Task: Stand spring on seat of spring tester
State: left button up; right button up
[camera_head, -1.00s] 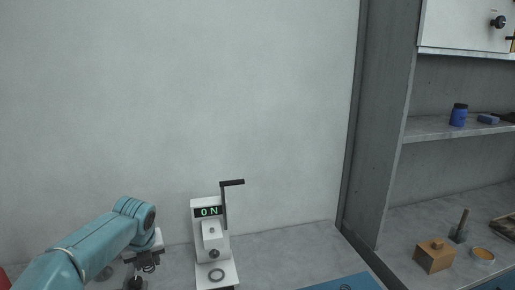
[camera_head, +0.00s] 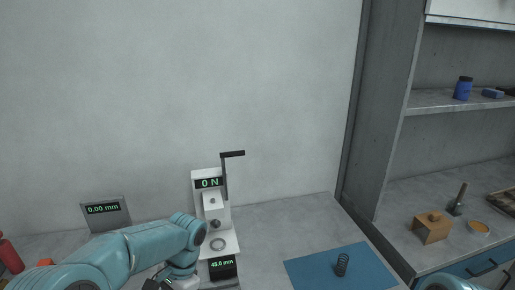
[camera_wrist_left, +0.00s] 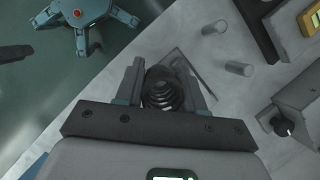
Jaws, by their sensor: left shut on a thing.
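The white spring tester (camera_head: 206,206) stands on the bench in the head view, with a black lever at its top and "0 N" on its display. Its ring-shaped seat (camera_head: 218,244) looks empty. My left gripper (camera_wrist_left: 161,88) is shut on a dark coil spring (camera_wrist_left: 163,92) in the left wrist view; I look into the coil's open end. In the head view this gripper is low, left of the tester's base, mostly cut off by the frame edge, and its spring cannot be made out. Another dark spring (camera_head: 342,264) stands on the blue mat.
A grey display (camera_head: 104,211) reading 0.00 mm stands behind my left arm. A red bottle (camera_head: 9,255) is at far left. Two pale cylinders (camera_wrist_left: 240,68) show in the wrist view.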

pick_arm(q)
jog(key=n, duration=0.1)
jog(key=s+n+h, duration=0.1)
jog(key=n, duration=0.2)
jog(key=shift+s+d+r+n+g+h, duration=0.1)
jog(key=shift+s+d+n+g+h, duration=0.05)
jog(key=shift+s+n+g+h, duration=0.2)
jog(key=shift+w+n+h, duration=0.1)
jog(key=shift+n+h, duration=0.45)
jog(key=shift+n, duration=0.7)
